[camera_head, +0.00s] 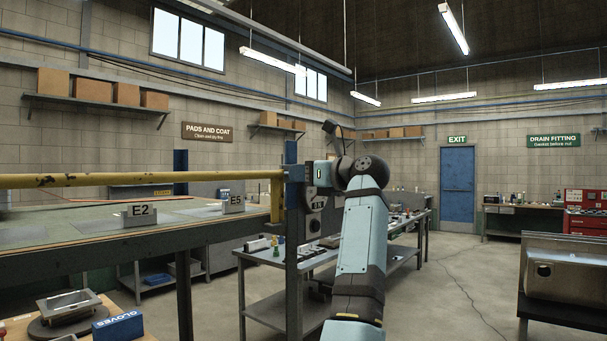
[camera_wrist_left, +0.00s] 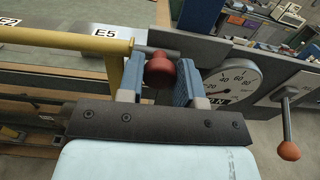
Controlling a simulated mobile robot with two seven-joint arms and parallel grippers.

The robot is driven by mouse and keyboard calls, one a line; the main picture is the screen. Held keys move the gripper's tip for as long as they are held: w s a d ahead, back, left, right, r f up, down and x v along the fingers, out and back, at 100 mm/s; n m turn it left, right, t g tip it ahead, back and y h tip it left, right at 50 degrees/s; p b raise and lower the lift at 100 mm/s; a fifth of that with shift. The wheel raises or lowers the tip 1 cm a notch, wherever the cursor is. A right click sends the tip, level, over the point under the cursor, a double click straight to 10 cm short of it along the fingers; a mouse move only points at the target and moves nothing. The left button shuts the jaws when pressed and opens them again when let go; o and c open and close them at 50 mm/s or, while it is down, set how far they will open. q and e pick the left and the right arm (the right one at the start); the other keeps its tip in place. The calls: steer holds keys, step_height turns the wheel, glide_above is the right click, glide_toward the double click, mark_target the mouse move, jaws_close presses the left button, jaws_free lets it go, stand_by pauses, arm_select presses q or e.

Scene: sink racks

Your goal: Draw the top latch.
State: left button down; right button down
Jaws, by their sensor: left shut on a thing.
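The top latch shows in the left wrist view as a red round knob (camera_wrist_left: 158,72) on a grey bolt (camera_wrist_left: 150,50), by the end of a yellow bar (camera_wrist_left: 65,42). My left gripper (camera_wrist_left: 160,82) has its two blue fingers on either side of the knob and is shut on it. In the head view, my left gripper (camera_head: 300,173) is at the dark upright post (camera_head: 291,240), where the yellow bar (camera_head: 130,179) ends. It hides the knob there. My right gripper is not in view.
A round dial (camera_wrist_left: 235,88) and a lever with an orange knob (camera_wrist_left: 288,150) sit right of the latch. A table (camera_head: 110,236) with signs E2 (camera_head: 139,214) and E5 (camera_head: 231,204) stands behind the bar. Open floor (camera_head: 450,285) lies to the right.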

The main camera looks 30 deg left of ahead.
arm_select(q)
steer(key=w+p, duration=0.2)
steer(key=w, duration=0.1)
steer(key=shift+w+d+r, duration=0.1)
steer(key=shift+w+r, duration=0.1)
steer(key=shift+w, duration=0.05)
steer(key=c, duration=1)
jaws_free()
steer(key=shift+w, duration=0.1)
steer(key=shift+o, duration=1)
steer(key=shift+w+f, duration=0.2)
steer(key=shift+d, duration=0.1)
steer(key=s+d+b, duration=0.1)
steer(key=d+b, duration=0.1)
steer(key=d, duration=1.1)
steer(key=shift+d, duration=0.35)
